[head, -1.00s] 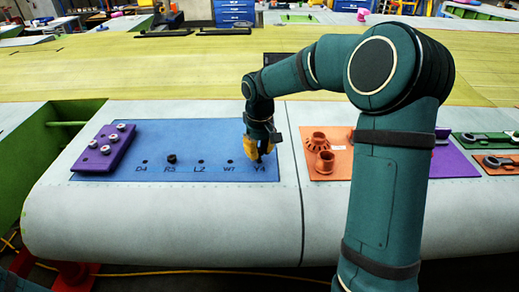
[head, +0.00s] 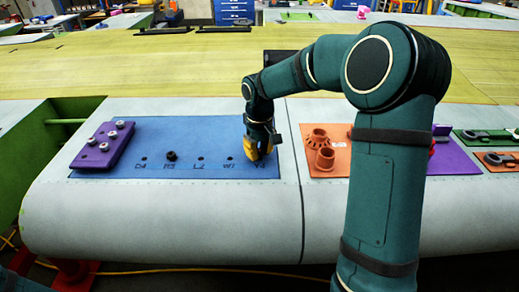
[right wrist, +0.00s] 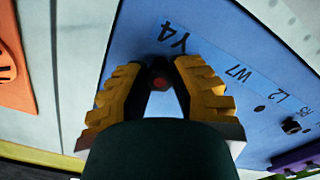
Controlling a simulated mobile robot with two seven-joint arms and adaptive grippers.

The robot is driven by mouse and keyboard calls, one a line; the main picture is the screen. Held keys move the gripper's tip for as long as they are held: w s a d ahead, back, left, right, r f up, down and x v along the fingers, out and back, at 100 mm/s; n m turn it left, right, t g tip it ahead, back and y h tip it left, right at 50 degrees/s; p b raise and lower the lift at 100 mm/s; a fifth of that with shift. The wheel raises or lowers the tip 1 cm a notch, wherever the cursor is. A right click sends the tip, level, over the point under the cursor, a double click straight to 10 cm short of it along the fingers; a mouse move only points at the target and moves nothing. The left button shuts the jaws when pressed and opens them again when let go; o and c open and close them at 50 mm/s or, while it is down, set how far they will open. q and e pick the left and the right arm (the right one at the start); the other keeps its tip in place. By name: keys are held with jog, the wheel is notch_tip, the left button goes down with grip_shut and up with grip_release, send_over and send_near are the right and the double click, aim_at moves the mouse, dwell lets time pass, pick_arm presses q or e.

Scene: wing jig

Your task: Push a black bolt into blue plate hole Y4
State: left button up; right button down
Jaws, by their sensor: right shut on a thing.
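The blue plate (head: 205,135) lies on the wing, with a row of labelled holes. My right gripper (head: 256,150) is low over the plate's right end, at the Y4 label. In the right wrist view its yellow-and-black fingers (right wrist: 161,84) are shut on a small dark bolt (right wrist: 160,80), just beside the Y4 print (right wrist: 174,39). The bolt's lower end and hole Y4 are hidden, so I cannot tell how deep it sits. Another black bolt (head: 171,156) stands at hole R5. Holes D4, L2 and W7 look empty. My left gripper is not in view.
A purple block (head: 104,147) with several silver-topped bolts sits on the plate's left end. Right of the plate, an orange board (head: 333,165) carries orange ring-shaped parts. Purple, green and orange boards lie farther right. The plate's middle is clear.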

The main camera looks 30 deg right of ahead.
jog(key=shift+f, duration=0.45)
jog(key=c, duration=0.9)
grip_release()
jog(key=shift+o, duration=0.2)
jog(key=shift+r, duration=0.15)
notch_tip(320, 180, up, 12)
notch_tip(320, 180, up, 7)
jog(key=p, duration=0.6)
